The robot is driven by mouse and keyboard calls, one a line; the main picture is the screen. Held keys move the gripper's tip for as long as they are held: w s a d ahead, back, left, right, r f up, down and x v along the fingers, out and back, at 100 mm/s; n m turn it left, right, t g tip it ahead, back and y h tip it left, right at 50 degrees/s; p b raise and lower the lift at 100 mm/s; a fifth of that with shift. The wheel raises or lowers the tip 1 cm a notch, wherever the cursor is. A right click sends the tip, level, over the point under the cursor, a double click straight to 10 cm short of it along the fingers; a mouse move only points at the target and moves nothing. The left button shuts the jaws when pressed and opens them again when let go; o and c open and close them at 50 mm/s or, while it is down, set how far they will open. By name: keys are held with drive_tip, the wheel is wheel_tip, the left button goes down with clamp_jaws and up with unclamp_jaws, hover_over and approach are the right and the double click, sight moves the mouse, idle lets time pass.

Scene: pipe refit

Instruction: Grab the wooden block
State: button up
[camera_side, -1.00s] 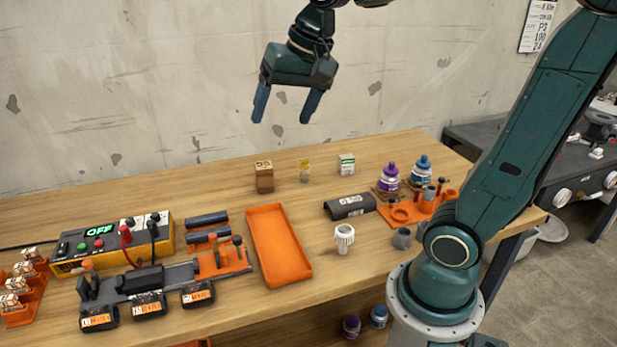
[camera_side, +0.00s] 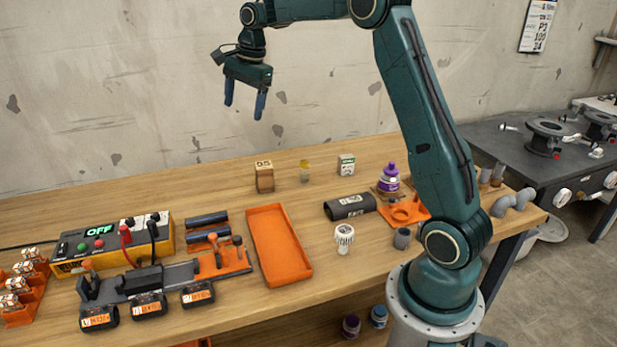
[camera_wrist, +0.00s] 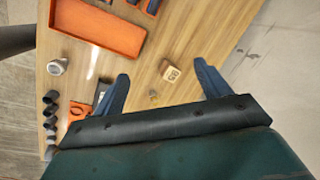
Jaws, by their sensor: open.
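The wooden block (camera_side: 264,176) stands upright on the bench toward its back edge, with dark marks on its top. In the wrist view the block (camera_wrist: 170,72) lies between the lines of my two fingers, nearer the right finger. My gripper (camera_side: 244,106) is open and empty, with its blue fingers pointing down. It is well above the bench and appears slightly left of the block in the side view. The gripper also shows in the wrist view (camera_wrist: 163,82). Nothing hides the block.
An orange tray (camera_side: 279,246) lies in front.

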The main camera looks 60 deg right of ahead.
drive_tip(key=w+d+f+m, duration=0.4)
drive_tip(key=d+f+m, duration=0.1)
drive_tip(key=d+f, duration=0.4)
drive_tip(key=m+g, duration=0.1)
drive_tip(key=m, duration=0.3)
approach(264, 164)
drive_tip(key=shift+w+d+f+y, duration=0.15)
drive_tip(key=shift+d+f+y, duration=0.05)
drive_tip(key=shift+d+y, duration=0.1)
drive_tip(key=shift+f, duration=0.1)
drive_tip(key=shift+w+a+f, duration=0.15)
drive_tip(key=shift+f, duration=1.25)
drive_tip(key=shift+w+a+f, duration=0.15)
drive_tip(key=shift+f, duration=1.25)
drive_tip(key=shift+w+a+f, duration=0.15)
drive_tip(key=shift+f, duration=1.25)
drive_tip(key=shift+w+a+f, duration=0.1)
drive_tip(key=shift+a+f, duration=0.1)
drive_tip(key=shift+f, duration=1.05)
drive_tip(key=shift+w+a+f, duration=0.1)
drive_tip(key=shift+a+f, duration=0.1)
drive_tip(key=shift+f, duration=1.1)
drive_tip(key=c, duration=1.1)
